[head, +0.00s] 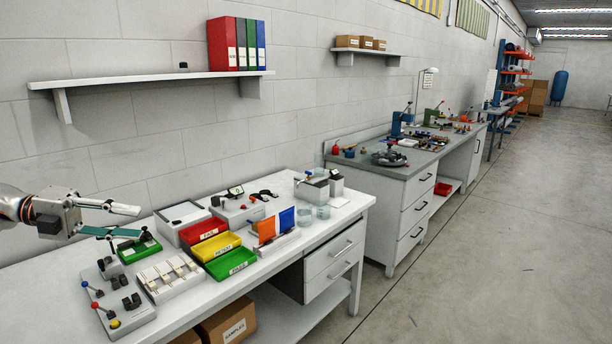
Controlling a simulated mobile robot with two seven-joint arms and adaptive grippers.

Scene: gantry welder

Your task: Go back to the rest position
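My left gripper (127,221) is at the left edge, above the left end of the white bench (268,286). Its two fingers point right and stand apart, with nothing visible between them. The lower finger looks teal, the upper one pale grey. From this view the lower fingertip overlaps the area of a small green tray (139,249), and I cannot tell the exact height of the gripper above it. My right gripper is not in view.
A lever box (118,312), red bin (203,230), yellow bin (214,247) and green bin (231,263) crowd the bench below and right of the gripper. A wall shelf (150,80) with binders hangs above. A grey workbench (406,165) stands beyond; the floor at right is clear.

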